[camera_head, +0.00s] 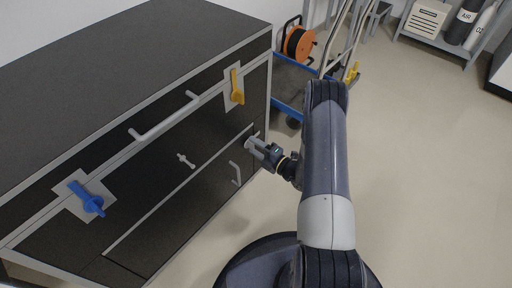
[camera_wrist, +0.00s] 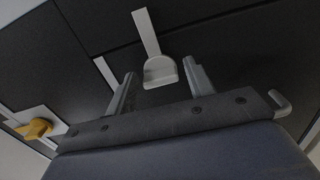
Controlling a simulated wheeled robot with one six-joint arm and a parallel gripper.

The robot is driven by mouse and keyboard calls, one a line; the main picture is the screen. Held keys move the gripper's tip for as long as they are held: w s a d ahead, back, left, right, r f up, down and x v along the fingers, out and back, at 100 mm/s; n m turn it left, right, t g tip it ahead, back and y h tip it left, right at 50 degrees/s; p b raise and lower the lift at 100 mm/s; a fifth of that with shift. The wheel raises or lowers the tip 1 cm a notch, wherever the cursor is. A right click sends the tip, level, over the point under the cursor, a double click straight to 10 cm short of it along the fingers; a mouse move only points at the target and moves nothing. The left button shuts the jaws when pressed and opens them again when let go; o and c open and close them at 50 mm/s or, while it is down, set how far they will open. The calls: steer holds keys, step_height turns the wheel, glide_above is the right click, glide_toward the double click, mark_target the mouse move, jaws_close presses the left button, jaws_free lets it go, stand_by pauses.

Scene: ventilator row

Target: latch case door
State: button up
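The case is a long black cabinet with grey trim (camera_head: 262,46). A lower dark door with a grey bar handle (camera_head: 235,173) is on its front. My gripper (camera_head: 250,144) is at the right end of this front, close to the panel. In the wrist view its two fingers are apart (camera_wrist: 160,88), with nothing held. A pale grey latch-like lever (camera_wrist: 158,72) with a rounded paddle end shows between and just beyond the fingers; I cannot tell whether they touch it. My gripper hides this spot in the head view.
A yellow turn handle (camera_head: 237,87) is above my gripper, also in the wrist view (camera_wrist: 38,128). A blue one (camera_head: 87,199) is at the left. A long bar handle (camera_head: 163,118) and small T-handle (camera_head: 186,161) stick out. A blue cart (camera_head: 288,84) stands behind. Floor at right is clear.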

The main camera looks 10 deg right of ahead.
steer(key=shift+o, duration=0.6)
steer(key=p+v, duration=0.2)
steer(key=v, duration=0.8)
steer(key=shift+s+d, duration=0.2)
steer(key=shift+s, duration=0.1)
steer(key=b+x, duration=0.2)
steer(key=x, duration=0.8)
steer(key=shift+w+a, duration=0.2)
steer(key=shift+w, duration=0.15)
